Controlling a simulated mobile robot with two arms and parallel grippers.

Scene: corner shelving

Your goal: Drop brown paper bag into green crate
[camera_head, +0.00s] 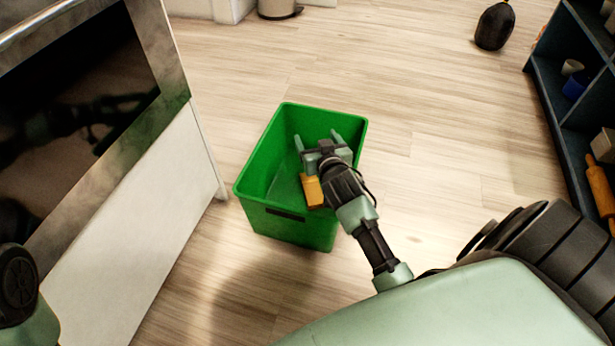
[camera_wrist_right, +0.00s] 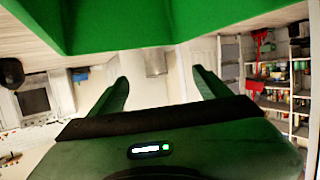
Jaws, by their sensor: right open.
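The green crate (camera_head: 262,222) stands on the floor right of the oven unit, its open top facing up. My right gripper (camera_head: 317,139) is over the crate's opening, its two fingers apart, pointing to the far side. An orange-brown block-like thing (camera_head: 312,190), likely the brown paper bag, shows beside my right wrist, within the crate's outline. My arm hides part of it, and I cannot tell whether it rests on the crate floor. In the right wrist view my gripper (camera_wrist_right: 160,78) has nothing between its fingers, and the green crate (camera_wrist_right: 160,22) fills the top.
An oven unit (camera_head: 75,95) stands close on the left. A black vase-like object (camera_head: 494,27) stands on the floor at the far right. The floor beyond the crate is clear.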

